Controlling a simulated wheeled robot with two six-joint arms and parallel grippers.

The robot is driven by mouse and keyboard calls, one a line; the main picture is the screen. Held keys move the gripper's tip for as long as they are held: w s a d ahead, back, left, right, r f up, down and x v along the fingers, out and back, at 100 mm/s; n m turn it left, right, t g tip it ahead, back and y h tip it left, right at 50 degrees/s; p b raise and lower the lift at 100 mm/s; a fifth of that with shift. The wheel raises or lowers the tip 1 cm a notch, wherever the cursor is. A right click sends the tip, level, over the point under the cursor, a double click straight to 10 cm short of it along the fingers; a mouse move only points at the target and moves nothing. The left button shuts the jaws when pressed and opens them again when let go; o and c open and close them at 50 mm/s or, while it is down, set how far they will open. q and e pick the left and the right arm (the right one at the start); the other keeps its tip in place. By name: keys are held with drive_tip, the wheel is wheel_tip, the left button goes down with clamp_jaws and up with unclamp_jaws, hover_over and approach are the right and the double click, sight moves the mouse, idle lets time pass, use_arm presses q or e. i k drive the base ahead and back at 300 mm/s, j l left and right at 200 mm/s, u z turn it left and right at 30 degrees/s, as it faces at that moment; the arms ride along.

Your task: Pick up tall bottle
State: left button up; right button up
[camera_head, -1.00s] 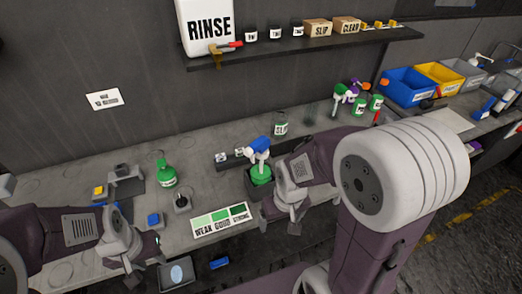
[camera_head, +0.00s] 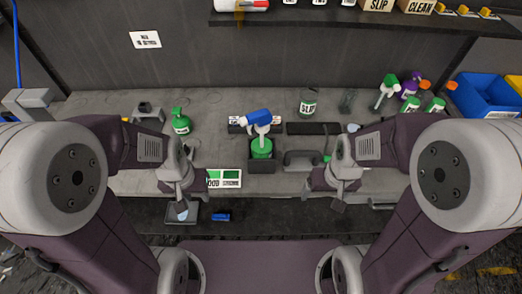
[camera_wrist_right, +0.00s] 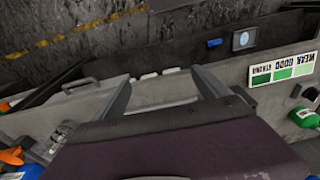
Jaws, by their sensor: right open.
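A tall spray bottle with a green body (camera_head: 261,147) and a blue trigger head (camera_head: 258,117) stands upright in a dark holder (camera_head: 262,166) at the middle of the bench. My left gripper (camera_head: 182,208) is left of it, over the front of the bench; its jaws are too small to judge. My right gripper (camera_head: 337,204) is right of the bottle and apart from it. In the right wrist view my right gripper (camera_wrist_right: 160,90) has its fingers spread with nothing between them. A green bottle (camera_wrist_right: 303,117) shows at that view's right edge.
A squat green bottle (camera_head: 181,124) stands at the back left. A jar (camera_head: 308,103) and several spray bottles (camera_head: 387,91) stand at the back right. A green shade chart (camera_head: 225,178) lies between my left gripper and the holder. A shelf (camera_head: 350,20) overhangs behind.

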sight(262, 145)
drive_tip(key=j+z, duration=0.15)
drive_tip(key=j, duration=0.25)
drive_tip(key=k+j+z, duration=0.1)
drive_tip(key=j, duration=0.3)
drive_tip(key=k+j+z, duration=0.15)
drive_tip(key=j, duration=0.25)
drive_tip(key=k+j+z, duration=0.15)
drive_tip(key=j, duration=0.25)
drive_tip(key=k+j+z, duration=0.1)
drive_tip(key=j, duration=0.3)
